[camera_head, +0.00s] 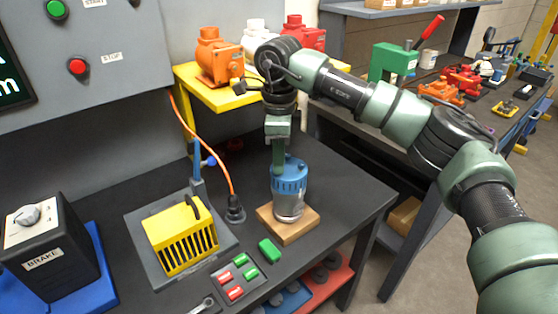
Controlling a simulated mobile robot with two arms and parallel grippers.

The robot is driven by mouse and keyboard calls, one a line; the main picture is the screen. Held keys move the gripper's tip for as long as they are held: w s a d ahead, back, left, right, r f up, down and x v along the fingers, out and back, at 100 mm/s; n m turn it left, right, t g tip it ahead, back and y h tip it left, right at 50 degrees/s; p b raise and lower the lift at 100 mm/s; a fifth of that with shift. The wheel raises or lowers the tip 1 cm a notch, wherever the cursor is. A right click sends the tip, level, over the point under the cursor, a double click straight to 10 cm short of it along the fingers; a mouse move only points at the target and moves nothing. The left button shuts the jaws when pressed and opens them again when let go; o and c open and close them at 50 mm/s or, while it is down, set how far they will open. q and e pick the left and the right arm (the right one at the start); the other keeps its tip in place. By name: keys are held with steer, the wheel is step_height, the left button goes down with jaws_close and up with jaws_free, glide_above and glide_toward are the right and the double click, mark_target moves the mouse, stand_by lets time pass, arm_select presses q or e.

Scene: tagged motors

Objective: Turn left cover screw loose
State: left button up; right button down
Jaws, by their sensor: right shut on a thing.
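A blue motor (289,187) with a silver lower body stands upright on a small wooden block (287,225) on the dark bench. My right gripper (278,164) reaches straight down onto the left part of the motor's blue cover. Its green fingers are shut at the cover's top, where the left cover screw sits; the screw itself is hidden by the fingers and too small to make out. My left gripper is not in view.
Left of the motor are a black plug-like part (235,210) on an orange cable and a yellow slotted box (180,236). Red and green blocks (235,276) lie in front. A brake box (48,250) stands far left. Orange, white and red motors sit on a yellow shelf (222,97) behind.

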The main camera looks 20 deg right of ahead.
steer(key=n, duration=0.5)
steer(key=shift+s+f, duration=0.15)
steer(key=shift+f, duration=0.2)
steer(key=shift+n, duration=0.4)
steer(key=c, duration=1.4)
jaws_free()
steer(key=shift+r, duration=0.1)
steer(key=shift+r, duration=0.1)
step_height(320, 180, up, 8)
steer(key=shift+f+b, duration=0.2)
steer(key=shift+b, duration=0.6)
steer(key=shift+w, duration=0.2)
